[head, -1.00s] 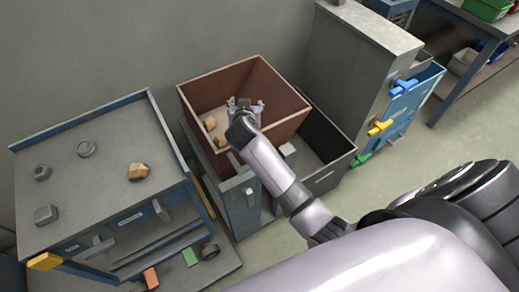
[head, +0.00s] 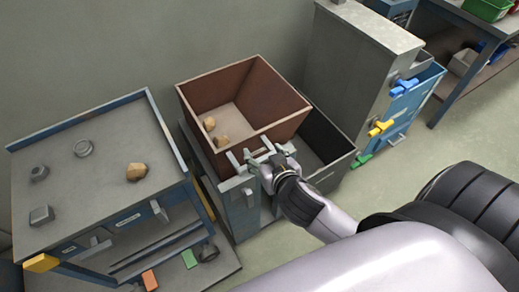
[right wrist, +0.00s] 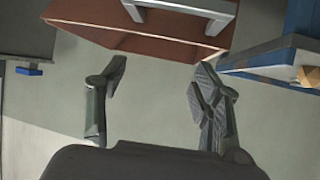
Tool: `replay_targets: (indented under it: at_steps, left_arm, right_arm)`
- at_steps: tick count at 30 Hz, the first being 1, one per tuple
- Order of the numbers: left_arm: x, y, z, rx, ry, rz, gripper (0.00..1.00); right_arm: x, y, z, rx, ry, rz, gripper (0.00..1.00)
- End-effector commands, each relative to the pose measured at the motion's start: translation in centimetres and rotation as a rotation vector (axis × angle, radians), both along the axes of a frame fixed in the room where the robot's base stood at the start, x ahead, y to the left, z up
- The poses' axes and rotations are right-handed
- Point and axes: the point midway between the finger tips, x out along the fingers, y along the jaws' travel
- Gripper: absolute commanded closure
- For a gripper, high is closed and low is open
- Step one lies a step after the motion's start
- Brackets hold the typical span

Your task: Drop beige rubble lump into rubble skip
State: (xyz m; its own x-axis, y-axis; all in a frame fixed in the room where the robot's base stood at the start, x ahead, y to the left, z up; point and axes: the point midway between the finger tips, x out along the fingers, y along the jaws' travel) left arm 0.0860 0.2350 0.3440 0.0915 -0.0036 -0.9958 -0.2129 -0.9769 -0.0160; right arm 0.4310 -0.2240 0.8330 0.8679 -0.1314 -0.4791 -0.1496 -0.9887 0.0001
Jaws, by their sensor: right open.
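The rubble skip (head: 290,110) is a rust-brown open box in the middle of the head view. Two beige rubble lumps lie apart on its floor, one farther back (head: 209,123) and one nearer the front (head: 221,141). Another beige lump (head: 137,172) lies on the grey-topped bench at left; a beige lump also shows at the right edge of the right wrist view (right wrist: 309,76). My right gripper (head: 250,156) is open and empty at the skip's near side. In the right wrist view its spread fingers (right wrist: 160,78) have nothing between them. My left gripper is not in view.
A dark open bin (head: 325,140) stands right of the skip. A grey cabinet (head: 355,65) with coloured handles stands behind it.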

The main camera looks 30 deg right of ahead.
Motion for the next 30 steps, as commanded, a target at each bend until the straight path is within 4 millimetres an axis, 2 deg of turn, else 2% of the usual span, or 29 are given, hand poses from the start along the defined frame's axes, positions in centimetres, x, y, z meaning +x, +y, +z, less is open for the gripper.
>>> replay_targets:
  at_steps: [3,10,26,28,30]
  left_arm:
    - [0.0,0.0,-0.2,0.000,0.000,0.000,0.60]
    - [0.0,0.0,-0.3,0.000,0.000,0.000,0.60]
    - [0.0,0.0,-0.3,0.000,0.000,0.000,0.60]
    - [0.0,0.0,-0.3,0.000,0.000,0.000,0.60]
    - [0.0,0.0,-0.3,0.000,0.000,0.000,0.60]
  right_arm:
    - [-1.9,0.8,0.4,-0.001,0.002,0.037,0.40]
    - [-3.7,1.7,1.1,-0.001,0.001,0.078,0.40]
    - [-3.9,1.9,1.2,0.000,0.000,0.083,0.40]
    - [-3.9,1.8,0.8,-0.004,0.007,0.085,0.40]
    - [-3.8,1.8,-0.7,-0.015,0.031,0.090,0.40]
